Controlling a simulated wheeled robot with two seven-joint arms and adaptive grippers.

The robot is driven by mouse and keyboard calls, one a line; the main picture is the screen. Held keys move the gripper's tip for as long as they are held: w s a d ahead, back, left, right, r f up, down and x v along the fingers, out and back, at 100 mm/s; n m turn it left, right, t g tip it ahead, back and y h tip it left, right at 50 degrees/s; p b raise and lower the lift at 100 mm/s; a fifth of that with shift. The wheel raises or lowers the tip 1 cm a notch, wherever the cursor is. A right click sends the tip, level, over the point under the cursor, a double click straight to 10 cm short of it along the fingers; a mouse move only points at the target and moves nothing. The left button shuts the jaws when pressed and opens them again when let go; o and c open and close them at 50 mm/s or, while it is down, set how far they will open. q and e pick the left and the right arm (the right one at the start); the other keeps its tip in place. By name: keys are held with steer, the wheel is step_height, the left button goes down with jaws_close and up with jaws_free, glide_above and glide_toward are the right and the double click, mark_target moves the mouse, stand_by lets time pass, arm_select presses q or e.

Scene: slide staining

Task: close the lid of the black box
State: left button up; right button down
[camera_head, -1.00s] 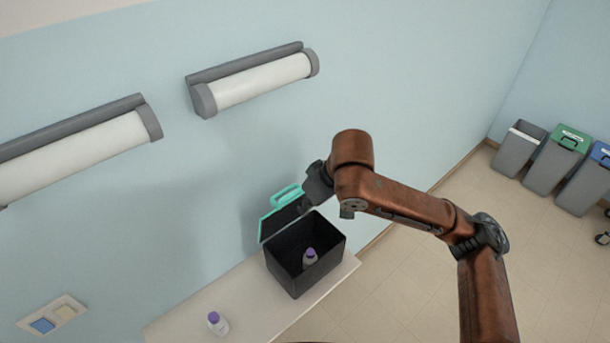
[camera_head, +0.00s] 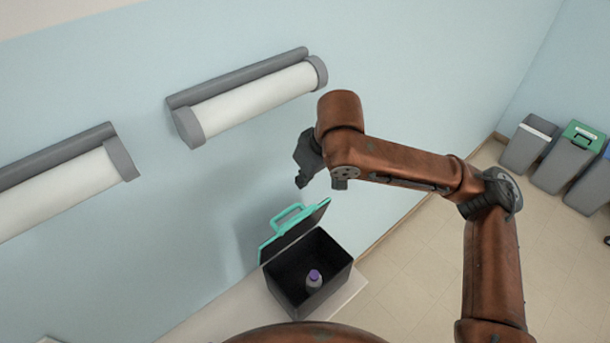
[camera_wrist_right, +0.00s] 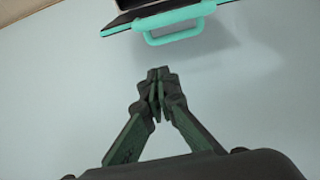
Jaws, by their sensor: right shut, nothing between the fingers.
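The black box (camera_head: 331,287) stands on a pale shelf against the wall, its top open. A bottle with a purple cap (camera_head: 314,279) stands inside it. The lid (camera_head: 297,228), dark with a teal rim and handle, is raised on the box's wall side. My right gripper (camera_head: 301,183) is shut and empty, above the lid and apart from it. In the right wrist view, my right gripper (camera_wrist_right: 157,76) points towards the teal handle (camera_wrist_right: 176,32) with a gap between them. My left gripper is not in view.
The pale shelf (camera_head: 226,310) has a bare stretch left of the box. Two wall-mounted rolls, one of them a white roll (camera_head: 250,98), hang above. Bins, including a grey bin (camera_head: 529,145), stand on the floor at the far right.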

mark_target(299, 205)
steer(key=x, duration=0.5)
steer(key=p+x, duration=0.1)
steer(key=x, duration=0.1)
steer(key=shift+w+d+f, duration=0.15)
steer(key=shift+w+f, duration=0.1)
steer(key=shift+w, duration=0.15)
steer(key=s+d, duration=0.1)
steer(key=s+d+p, duration=0.1)
steer(key=s, duration=0.1)
steer(key=shift+s+r, duration=0.1)
steer(key=shift+r, duration=0.05)
steer(key=shift+s+d, duration=0.15)
steer(key=shift+s, duration=0.1)
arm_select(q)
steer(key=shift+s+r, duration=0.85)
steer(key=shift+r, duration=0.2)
